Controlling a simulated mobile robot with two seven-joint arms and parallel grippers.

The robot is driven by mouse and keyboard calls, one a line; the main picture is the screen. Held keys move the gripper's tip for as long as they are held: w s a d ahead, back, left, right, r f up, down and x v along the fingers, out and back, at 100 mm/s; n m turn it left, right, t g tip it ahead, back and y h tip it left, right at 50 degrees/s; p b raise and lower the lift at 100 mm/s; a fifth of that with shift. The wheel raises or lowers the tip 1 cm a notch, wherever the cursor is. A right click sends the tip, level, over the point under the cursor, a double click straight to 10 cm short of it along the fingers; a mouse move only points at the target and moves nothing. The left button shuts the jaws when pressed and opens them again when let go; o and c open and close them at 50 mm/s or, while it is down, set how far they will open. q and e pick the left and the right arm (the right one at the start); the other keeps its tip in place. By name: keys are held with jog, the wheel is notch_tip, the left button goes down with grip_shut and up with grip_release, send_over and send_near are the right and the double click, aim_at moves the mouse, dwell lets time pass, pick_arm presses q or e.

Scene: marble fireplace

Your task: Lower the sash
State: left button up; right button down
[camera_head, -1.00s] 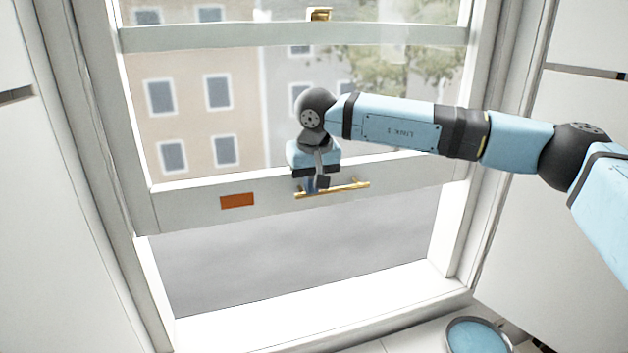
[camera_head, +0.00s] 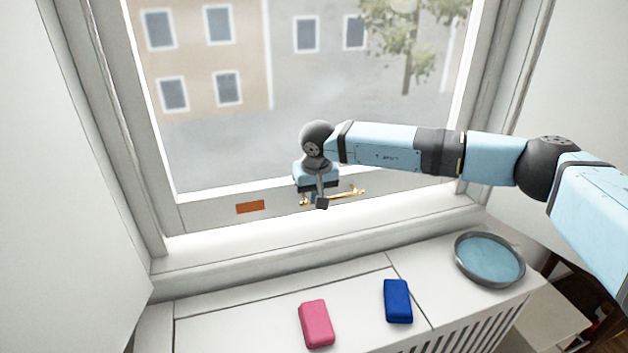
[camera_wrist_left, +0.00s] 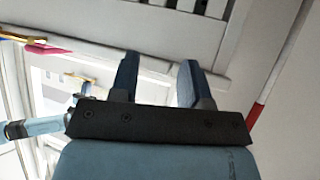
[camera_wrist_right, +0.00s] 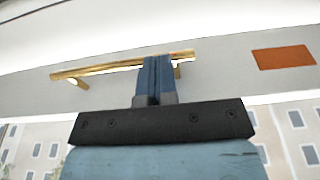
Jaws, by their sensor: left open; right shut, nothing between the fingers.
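The white lower sash (camera_head: 205,214) is down in the head view, its bottom rail at or just above the sill, and I cannot tell whether it touches. A brass bar handle (camera_head: 350,194) is fixed to its rail, right of an orange patch (camera_head: 250,207). My right gripper (camera_head: 321,203) is at the handle. In the right wrist view its fingers (camera_wrist_right: 155,75) are shut together and overlap the brass handle (camera_wrist_right: 110,68), with nothing held between them. My left gripper (camera_wrist_left: 158,80) shows only in the left wrist view, open and empty, away from the sash.
Below the window is a white ledge (camera_head: 240,318) with a pink block (camera_head: 316,324), a blue block (camera_head: 398,301) and a round pan with a blue inside (camera_head: 490,258) at the right. White panels flank the window on both sides.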

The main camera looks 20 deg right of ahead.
notch_tip(320, 180, down, 3)
jog(key=shift+b, duration=0.45)
jog(key=shift+f, duration=0.4)
jog(key=shift+s+f, duration=0.1)
